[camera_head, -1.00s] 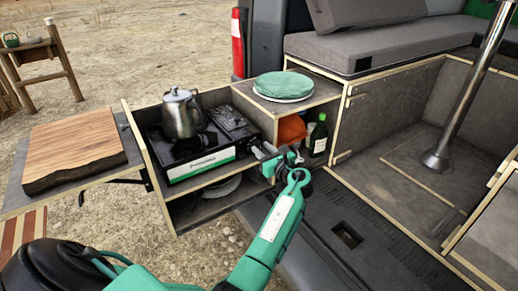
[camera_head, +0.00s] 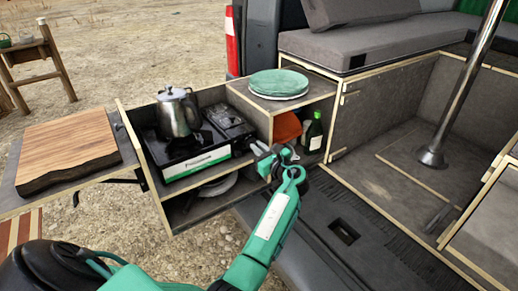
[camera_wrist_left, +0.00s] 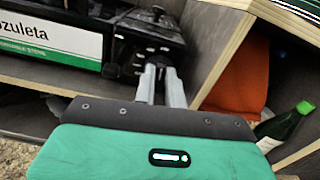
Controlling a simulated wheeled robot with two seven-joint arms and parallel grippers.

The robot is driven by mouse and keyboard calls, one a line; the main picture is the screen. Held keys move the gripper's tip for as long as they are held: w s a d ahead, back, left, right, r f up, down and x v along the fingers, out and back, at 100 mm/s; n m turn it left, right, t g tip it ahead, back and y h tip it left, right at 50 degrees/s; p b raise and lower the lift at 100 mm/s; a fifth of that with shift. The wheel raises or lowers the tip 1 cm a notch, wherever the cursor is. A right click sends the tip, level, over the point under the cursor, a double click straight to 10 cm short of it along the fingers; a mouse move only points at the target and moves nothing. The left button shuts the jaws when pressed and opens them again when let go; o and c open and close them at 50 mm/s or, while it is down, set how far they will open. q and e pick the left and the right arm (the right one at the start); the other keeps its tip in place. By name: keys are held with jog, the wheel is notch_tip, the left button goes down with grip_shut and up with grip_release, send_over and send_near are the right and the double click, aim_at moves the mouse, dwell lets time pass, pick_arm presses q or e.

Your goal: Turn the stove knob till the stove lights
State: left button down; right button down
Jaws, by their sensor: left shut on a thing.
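The black camping stove (camera_head: 197,162) with a green and white label stands in the pull-out box, with a steel kettle (camera_head: 179,114) on it. No flame shows; the kettle hides most of the burner. My left gripper (camera_head: 258,151) is at the right end of the stove's front. In the left wrist view its two grey fingers (camera_wrist_left: 160,72) point at the dark stove front, right of the label, and are shut on the stove knob. The knob is mostly hidden by the fingers and dark against the stove. My right gripper is out of view.
A wooden divider (camera_wrist_left: 222,62) stands close right of the fingers. Beyond it are an orange item (camera_wrist_left: 240,85) and a green bottle (camera_wrist_left: 285,125). Green plates (camera_head: 280,84) lie on top of the box. A wooden board (camera_head: 68,148) lies at the left.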

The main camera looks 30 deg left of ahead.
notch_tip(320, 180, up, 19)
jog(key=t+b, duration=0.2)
jog(key=b, duration=0.6)
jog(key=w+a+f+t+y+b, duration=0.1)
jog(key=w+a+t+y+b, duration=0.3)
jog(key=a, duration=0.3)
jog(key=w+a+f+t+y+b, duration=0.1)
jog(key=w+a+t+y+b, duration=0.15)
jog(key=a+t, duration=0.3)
pick_arm(q)
jog(key=shift+s+a+f+n+b, duration=0.1)
jog(key=shift+f+n+b, duration=0.2)
jog(key=shift+n, duration=3.55)
jog(key=shift+s+f+n+b, duration=0.2)
jog(key=shift+n+b, duration=0.25)
jog(key=shift+n, duration=3.45)
jog(key=shift+s+a+f+n+b, duration=0.1)
jog(key=shift+f+n+b, duration=0.25)
jog(key=shift+n, duration=3.5)
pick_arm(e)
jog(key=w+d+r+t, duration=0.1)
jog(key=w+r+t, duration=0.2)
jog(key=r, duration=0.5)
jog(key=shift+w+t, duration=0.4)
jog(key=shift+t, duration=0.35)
pick_arm(q)
jog(key=c, duration=1.5)
grip_release()
jog(key=shift+w, duration=0.1)
